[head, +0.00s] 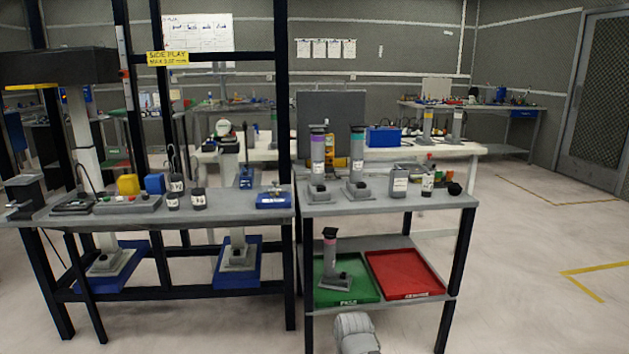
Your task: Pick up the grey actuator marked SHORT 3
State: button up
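Several grey actuators with column bodies on square feet are in the head view. One with a purple band (318,167) and one with a teal band (357,167) stand upright on the right bench. One with a pink band (330,262) stands in the green tray on the lower shelf. Two more stand on the far table, one with a yellow band (428,124) and one with a pale band (457,124). The labels are too small to read, so I cannot tell which is SHORT 3.
The right bench (440,200) also holds a grey container (399,180) and small dark items. Its lower shelf has a green tray (355,292) and a red tray (405,272). A black-framed test bench (100,218) stands left. The floor at right (540,250) is clear.

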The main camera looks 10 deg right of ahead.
aim_at(317, 193)
jog(key=i, duration=0.95)
jog(key=z, duration=0.05)
